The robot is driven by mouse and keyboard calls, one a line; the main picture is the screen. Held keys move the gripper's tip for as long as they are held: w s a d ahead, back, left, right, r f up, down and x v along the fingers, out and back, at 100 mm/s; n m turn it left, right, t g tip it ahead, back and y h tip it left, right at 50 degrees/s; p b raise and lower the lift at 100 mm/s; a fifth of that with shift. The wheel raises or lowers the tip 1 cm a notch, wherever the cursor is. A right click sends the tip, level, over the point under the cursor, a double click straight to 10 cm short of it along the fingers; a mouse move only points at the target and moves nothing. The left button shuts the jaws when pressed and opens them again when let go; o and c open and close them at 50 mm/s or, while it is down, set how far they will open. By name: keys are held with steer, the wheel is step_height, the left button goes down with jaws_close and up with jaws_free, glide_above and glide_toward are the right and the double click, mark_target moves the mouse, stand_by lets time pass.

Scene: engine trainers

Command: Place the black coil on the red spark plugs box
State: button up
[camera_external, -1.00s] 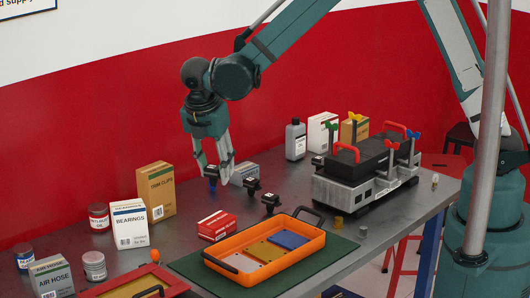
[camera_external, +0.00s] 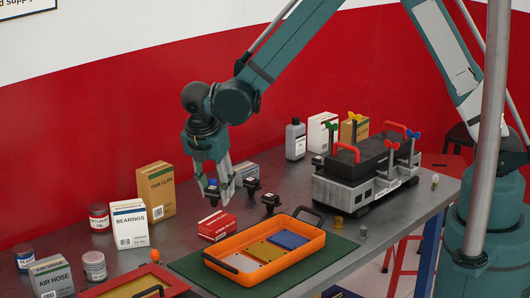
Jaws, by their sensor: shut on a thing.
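A black coil (camera_external: 212,188) is between the fingers of my gripper (camera_external: 216,190), which is shut on it and points down. The fingers partly hide the coil. The red spark plugs box (camera_external: 217,226) lies on the metal table just below the gripper in the picture. The held coil appears above and slightly behind the box; I cannot tell whether they touch. Two other black coils stand to the right of the gripper, one farther back (camera_external: 251,186) and one nearer (camera_external: 270,203).
An orange tray (camera_external: 225,272) with coloured plates is in front of the red box. A grey engine block (camera_external: 345,192) stands to the right. A bearings box (camera_external: 129,225) and a tall tan box (camera_external: 156,190) stand to the left. A small pale box (camera_external: 246,170) is behind.

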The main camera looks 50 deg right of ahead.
mark_target(216, 201)
steer(key=shift+f, duration=1.8)
steer(key=shift+f, duration=0.2)
steer(key=o, duration=1)
steer(key=shift+c, duration=0.2)
steer(key=shift+r, duration=0.2)
steer(key=v, duration=1.2)
